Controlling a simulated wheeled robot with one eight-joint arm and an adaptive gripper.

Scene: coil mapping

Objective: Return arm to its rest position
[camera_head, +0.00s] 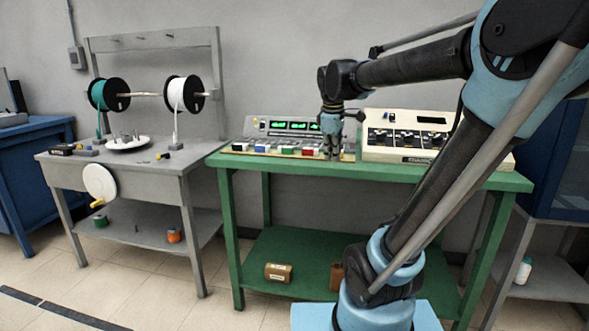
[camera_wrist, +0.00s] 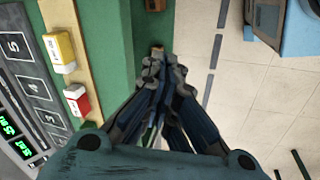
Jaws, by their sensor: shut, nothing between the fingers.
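My arm reaches from the lower right of the head view up and over the green table (camera_head: 400,172). My gripper (camera_head: 333,150) hangs pointing down at the front of the grey panel (camera_head: 270,130) with green displays. In the wrist view my gripper (camera_wrist: 160,65) has its fingers together and empty. Below it are the green table edge and the floor. The panel's yellow block (camera_wrist: 60,48) and red block (camera_wrist: 76,100) lie to the left of the fingers. The head view does not clearly show whether the fingertips touch the panel.
A beige instrument box (camera_head: 410,135) with dark switches stands right of my gripper. A grey bench (camera_head: 150,175) with a green spool (camera_head: 108,94) and a white spool (camera_head: 183,93) stands at left. Floor is open in front.

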